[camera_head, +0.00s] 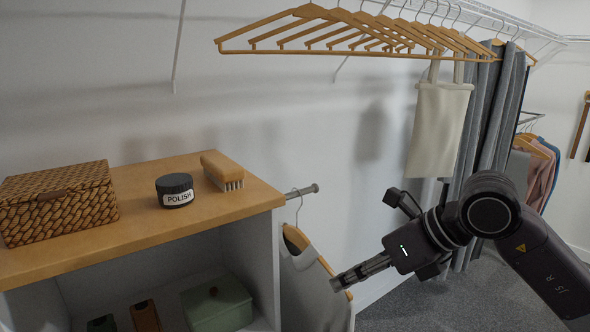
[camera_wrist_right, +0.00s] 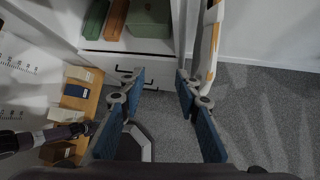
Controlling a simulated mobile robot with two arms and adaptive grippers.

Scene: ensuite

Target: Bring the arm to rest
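My right arm comes in from the right in the head view. Its gripper (camera_head: 342,284) points left, in front of the grey garment (camera_head: 315,285) on a wooden hanger. In the right wrist view the two blue-padded fingers of the right gripper (camera_wrist_right: 160,80) stand apart with nothing between them. The floor and the cabinet's lower front show beyond them. My left arm is not in the head view.
A wooden-topped cabinet (camera_head: 135,240) carries a woven box (camera_head: 60,200), a polish tin (camera_head: 175,190) and a brush (camera_head: 222,170). A green box (camera_head: 217,303) sits inside it. Carpet (camera_head: 430,312) lies clear below.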

